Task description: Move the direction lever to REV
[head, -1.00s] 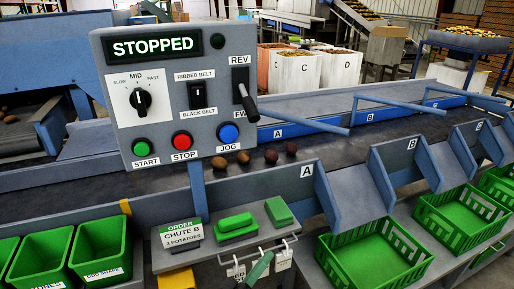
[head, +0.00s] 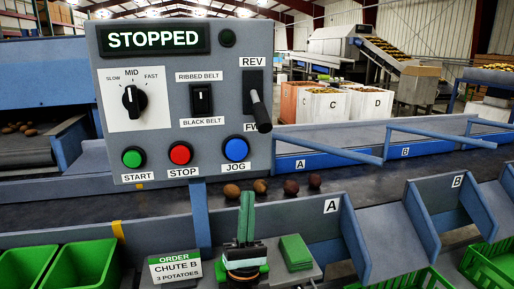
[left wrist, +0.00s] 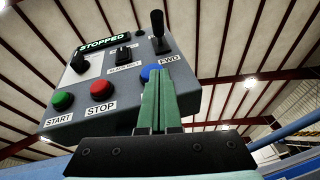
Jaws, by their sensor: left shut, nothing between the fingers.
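The direction lever (head: 260,110) is a black handle in a slot at the right side of the grey control panel (head: 155,170), between the REV label (head: 252,62) above and the FWD label below. Its handle slants down, with its end by the partly covered FWD label. It also shows in the left wrist view (left wrist: 158,30), above the FWD label (left wrist: 168,59). My left gripper (head: 247,200) has green fingers, shut and empty, pointing up below the panel's lower right corner, apart from the lever. Its fingers (left wrist: 160,80) overlap the blue JOG button in the left wrist view. My right gripper is out of view.
The panel's display (head: 153,39) reads STOPPED. Several potatoes (head: 260,187) lie on the dark belt behind my gripper. An order card (head: 175,267) stands at the front.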

